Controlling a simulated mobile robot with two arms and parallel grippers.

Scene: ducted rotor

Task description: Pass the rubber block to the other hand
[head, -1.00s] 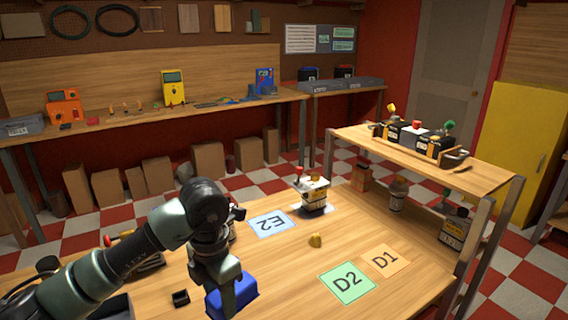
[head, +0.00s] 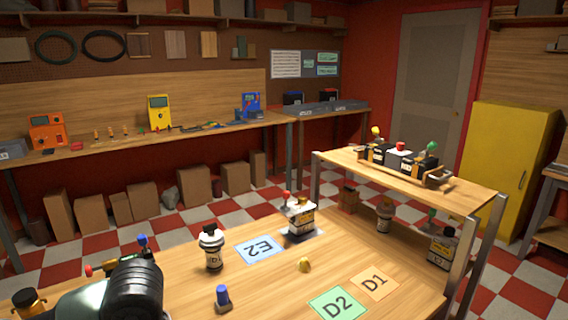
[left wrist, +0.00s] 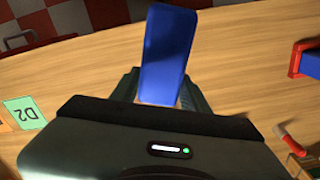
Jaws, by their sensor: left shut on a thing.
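The blue block, which I take for the rubber block (left wrist: 165,55), is held upright in the left wrist view between the dark fingers of my left gripper (left wrist: 158,88). The gripper is shut on it, and its far end sticks out past the fingers. In the head view only my left arm shows at the lower left; the gripper and block are out of sight there. My right gripper is in neither view.
On the bench are a small blue item with a dark base (head: 222,298), a white bottle with a black top (head: 211,248), a yellow lump (head: 304,265) and cards E2 (head: 260,249), D2 (head: 338,304) and D1 (head: 375,282). A raised shelf (head: 440,190) stands at right.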

